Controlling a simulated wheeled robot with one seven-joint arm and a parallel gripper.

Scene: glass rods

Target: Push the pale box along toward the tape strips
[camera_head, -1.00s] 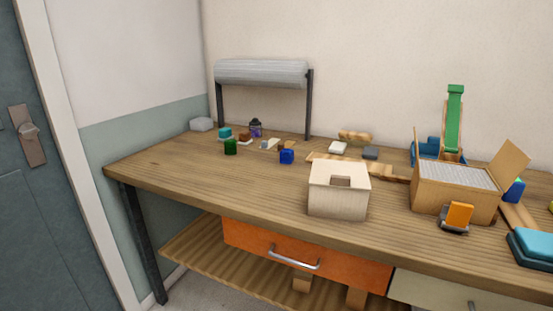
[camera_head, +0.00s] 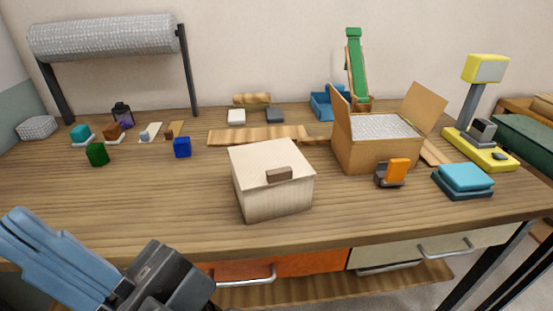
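The pale box (camera_head: 268,192), light wood-toned with a small dark brown patch at its front top edge, stands near the middle of the bench, close to the front. Long brown strips (camera_head: 258,135), perhaps the tape strips, lie flat behind it; a gap of bare bench shows between them and the box. My gripper (camera_head: 30,245), with light blue fingers on a dark body, is at the lower left, in front of the bench's front edge and well apart from the box. Its fingers appear close together, and I cannot tell whether there is a gap. Nothing is visible in them.
An open cardboard box (camera_head: 375,152) stands right of the pale box, with an orange item on a dark stand (camera_head: 392,172) before it. Small blue (camera_head: 182,147) and green (camera_head: 97,154) blocks lie left. The bench (camera_head: 170,195) is clear left of the pale box.

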